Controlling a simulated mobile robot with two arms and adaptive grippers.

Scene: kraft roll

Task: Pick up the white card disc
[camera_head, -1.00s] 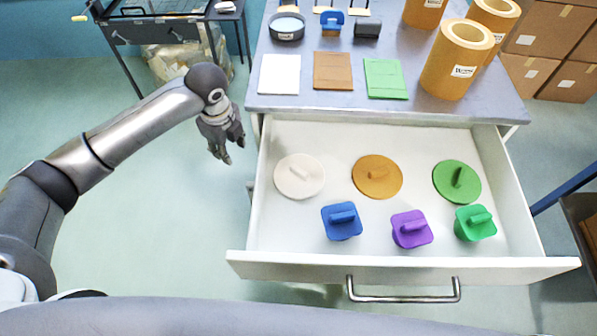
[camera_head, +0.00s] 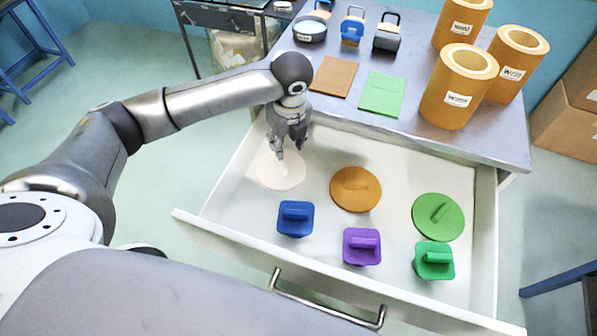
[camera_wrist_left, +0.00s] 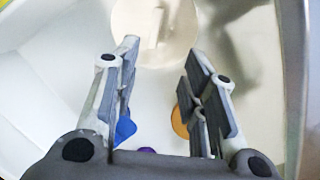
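The white card disc (camera_head: 281,172) lies flat in the open drawer at its left back, with a raised grip bar on top. It also shows at the top of the left wrist view (camera_wrist_left: 155,40), with its bar upright in the picture. My left gripper (camera_head: 288,153) is over the disc's back part and hides some of it. In the left wrist view the left gripper (camera_wrist_left: 157,65) has its fingers apart with nothing between them. I cannot tell how far above the disc the fingertips are. My right gripper is in neither view.
The open drawer (camera_head: 330,262) also holds an orange disc (camera_head: 356,190), a green disc (camera_head: 438,217), and blue (camera_head: 295,219), purple (camera_head: 362,246) and green (camera_head: 434,261) handled blocks. Kraft rolls (camera_head: 458,88) and cards stand or lie on the tabletop behind.

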